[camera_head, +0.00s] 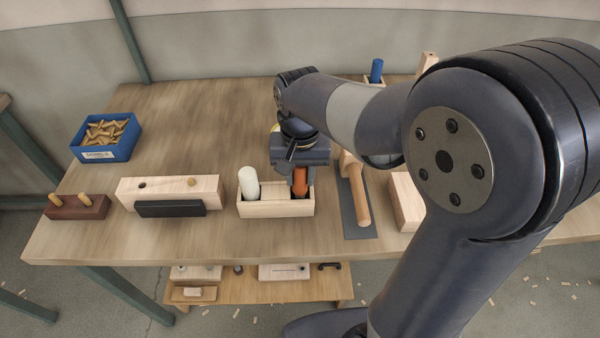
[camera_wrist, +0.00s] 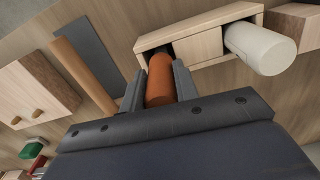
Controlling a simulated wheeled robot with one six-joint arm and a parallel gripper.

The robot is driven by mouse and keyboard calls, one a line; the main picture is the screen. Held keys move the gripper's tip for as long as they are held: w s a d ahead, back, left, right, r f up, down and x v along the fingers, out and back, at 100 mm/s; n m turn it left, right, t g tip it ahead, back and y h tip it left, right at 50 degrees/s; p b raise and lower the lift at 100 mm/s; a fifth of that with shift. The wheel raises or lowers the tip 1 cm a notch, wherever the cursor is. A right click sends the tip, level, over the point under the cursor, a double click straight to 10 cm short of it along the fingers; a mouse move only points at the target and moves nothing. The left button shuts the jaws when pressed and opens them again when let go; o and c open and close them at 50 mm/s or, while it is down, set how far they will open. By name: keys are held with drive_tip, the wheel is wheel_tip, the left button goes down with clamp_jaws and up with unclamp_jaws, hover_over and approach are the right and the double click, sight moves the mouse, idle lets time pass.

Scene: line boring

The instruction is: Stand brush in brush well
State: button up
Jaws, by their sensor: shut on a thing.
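A light wooden box (camera_head: 275,209) with two wells stands near the bench's front edge. A white cylinder (camera_head: 248,183) stands in its left well. My gripper (camera_head: 299,176) points down over the right well, its fingers shut on the orange handle of the brush (camera_head: 301,182). The brush is roughly upright, with its lower end behind the front wall, in or at the right well. In the wrist view, the orange handle (camera_wrist: 159,80) lies between both fingers beside the dark well opening. The bristles are hidden, and I cannot tell if the brush touches the bottom.
Right of the box, a wooden mallet-like tool (camera_head: 360,200) lies on a dark mat (camera_head: 349,213). A pale block (camera_head: 404,203) is further right. Left are a long wooden block (camera_head: 200,186), a brown block with pegs (camera_head: 88,210) and a blue bin of wooden pieces (camera_head: 122,148).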

drive_tip(key=shift+f, duration=0.15)
drive_tip(key=shift+f+b, duration=0.4)
drive_tip(key=shift+f, duration=0.05)
drive_tip(key=o, duration=1.1)
drive_tip(key=shift+o, duration=0.8)
drive_tip(key=o, duration=0.9)
drive_tip(key=shift+r, duration=0.1)
drive_tip(key=shift+r+p, duration=3.95)
drive_tip(key=shift+r, duration=0.5)
